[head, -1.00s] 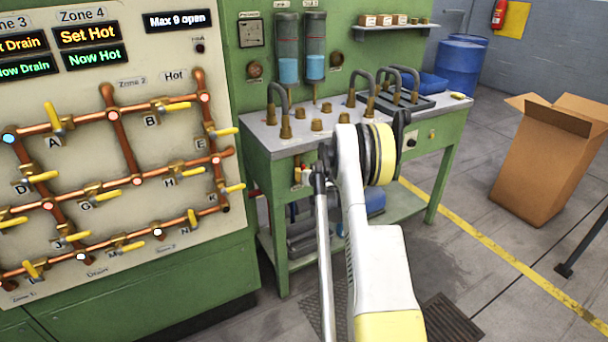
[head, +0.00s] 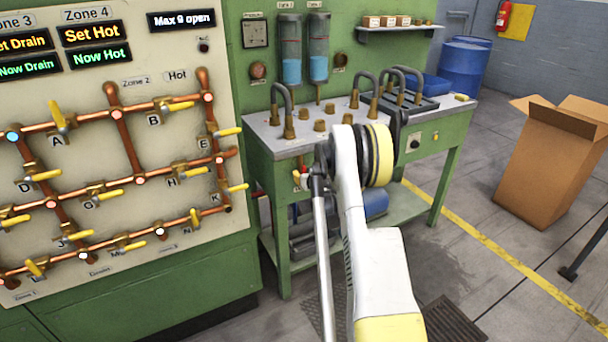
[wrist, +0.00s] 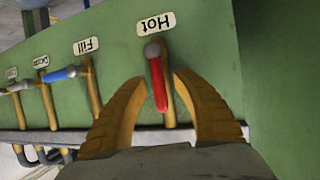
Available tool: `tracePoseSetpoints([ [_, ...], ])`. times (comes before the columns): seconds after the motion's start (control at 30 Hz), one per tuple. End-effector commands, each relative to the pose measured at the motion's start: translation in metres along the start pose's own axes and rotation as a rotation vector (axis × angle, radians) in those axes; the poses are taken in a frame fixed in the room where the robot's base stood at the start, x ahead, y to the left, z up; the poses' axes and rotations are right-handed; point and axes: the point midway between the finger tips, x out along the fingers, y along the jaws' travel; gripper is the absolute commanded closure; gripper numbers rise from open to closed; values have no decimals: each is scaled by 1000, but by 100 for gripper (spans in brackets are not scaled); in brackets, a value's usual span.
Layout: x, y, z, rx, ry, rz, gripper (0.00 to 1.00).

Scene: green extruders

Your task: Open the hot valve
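The hot valve (wrist: 158,85) has a red lever with a grey rounded end, on a brass pipe. It shows in the wrist view beside an upside-down "Hot" label (wrist: 156,24) on a green panel. My gripper (wrist: 157,80) is open, with one brown ridged finger on each side of the red lever. The lever lies in line with the pipe in this view. The right finger is close to the pipe; I cannot tell whether it touches. In the head view my arm hides the gripper.
In the wrist view a blue-handled valve (wrist: 62,74) labelled "Fill" stands to the left, with another valve beyond. In the head view there is a green bench (head: 272,190) with hoses, a panel (head: 70,180) of copper pipes at left, and a cardboard box (head: 545,165) at right.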

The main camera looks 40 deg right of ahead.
Motion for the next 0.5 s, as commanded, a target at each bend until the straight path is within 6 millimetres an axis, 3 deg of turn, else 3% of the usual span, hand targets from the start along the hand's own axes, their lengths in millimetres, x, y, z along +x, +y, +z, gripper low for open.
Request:
tracePoseSetpoints([
  [0.33, -3, 0, -1, 1, 1, 1, 63],
  [0.5, -26, 0, -1, 1, 1, 1, 63],
])
